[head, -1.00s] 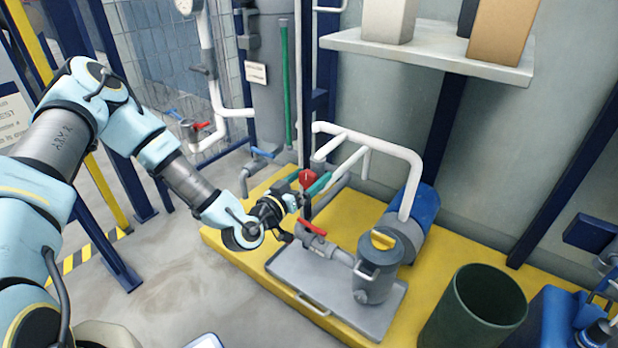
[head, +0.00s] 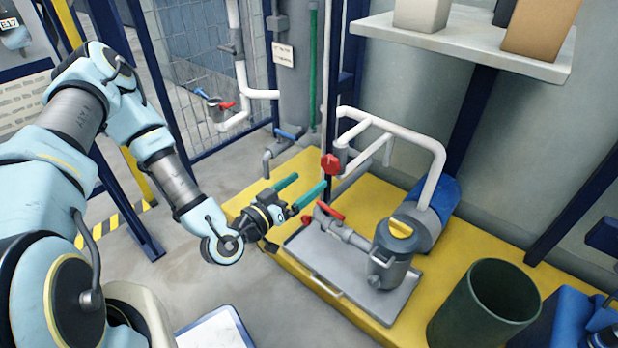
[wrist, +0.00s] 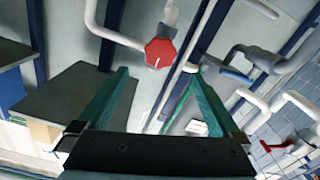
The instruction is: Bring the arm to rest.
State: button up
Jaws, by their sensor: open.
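My gripper (head: 297,189) is open, with its two green fingers apart and nothing between them. In the head view it hangs above the yellow platform (head: 240,198), just left of the red round knob (head: 330,164) on the white piping. In the wrist view the fingers reach forward, and the red knob (wrist: 160,53) shows beyond them, between their tips and apart from them. My blue and grey arm extends from the left side of the head view to the gripper.
A grey tray (head: 312,275) with a pump (head: 394,255) and a red-handled valve (head: 331,212) lies right of my gripper. A dark green bin (head: 484,303) stands front right. A shelf (head: 470,48) with boxes overhangs the back. Blue posts stand behind my arm.

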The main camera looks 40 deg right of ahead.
jog(key=shift+w, duration=0.1)
dwell(0.4)
jog(key=w+a+f+y, duration=0.2)
jog(key=w+a+y, duration=0.8)
jog(key=w+a, duration=0.3)
jog(key=a+r+n+g+y, duration=0.1)
jog(key=a+r+n+y, duration=0.3)
jog(key=a, duration=0.5)
jog(key=a+r+n+y, duration=0.2)
jog(key=a+r, duration=0.4)
jog(key=a, duration=0.4)
jog(key=s+a+r+n+g+y, duration=0.1)
jog(key=s+a+r+n+g, duration=0.1)
jog(key=s+a+r+n, duration=0.4)
notch_tip(320, 180, up, 34)
jog(key=m+p, duration=0.1)
jog(key=p, duration=3.2)
jog(key=shift+s+d+r, duration=0.15)
jog(key=shift+d, duration=0.2)
